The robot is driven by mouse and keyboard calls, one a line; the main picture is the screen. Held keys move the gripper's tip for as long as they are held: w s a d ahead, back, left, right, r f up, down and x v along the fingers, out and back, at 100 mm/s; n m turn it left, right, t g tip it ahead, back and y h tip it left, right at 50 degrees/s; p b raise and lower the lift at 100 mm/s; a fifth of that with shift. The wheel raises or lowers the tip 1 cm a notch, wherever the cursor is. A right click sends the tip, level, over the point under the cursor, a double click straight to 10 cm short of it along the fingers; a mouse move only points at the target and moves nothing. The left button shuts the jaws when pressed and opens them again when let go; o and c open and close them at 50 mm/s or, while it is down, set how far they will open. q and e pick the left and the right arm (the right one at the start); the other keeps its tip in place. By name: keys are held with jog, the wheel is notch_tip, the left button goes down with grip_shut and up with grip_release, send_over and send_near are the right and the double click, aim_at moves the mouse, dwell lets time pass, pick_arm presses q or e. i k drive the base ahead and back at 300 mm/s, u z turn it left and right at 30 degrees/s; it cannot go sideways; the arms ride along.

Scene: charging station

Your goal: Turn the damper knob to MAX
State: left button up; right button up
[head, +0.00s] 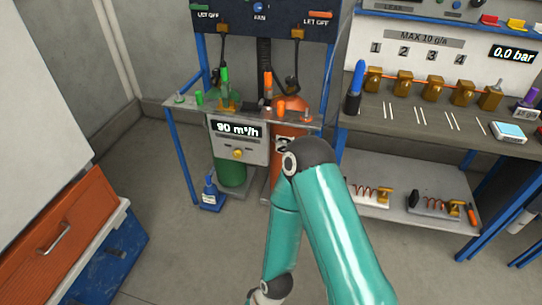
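A white panel (222,144) hangs on the front of the blue-framed stand, and its display reads 90 m³/h. A small yellow knob (238,153) sits below the display; I take it for the damper knob. Its markings and pointing direction are too small to read. One of my teal arms rises from the bottom right, bends at a dark elbow just right of the panel, and runs back down to the bottom edge. Its gripper is out of view. My other arm and gripper do not show. Nothing touches the knob.
A green cylinder (231,174) and an orange cylinder (291,128) stand at the blue-framed stand. A bench (400,118) with brass valves is right. An orange drawer (62,238) is left. Floor between is clear.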

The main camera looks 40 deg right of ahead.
aim_at(237, 154)
jog(key=z, duration=0.15)
jog(key=i, duration=1)
jog(key=u, duration=0.05)
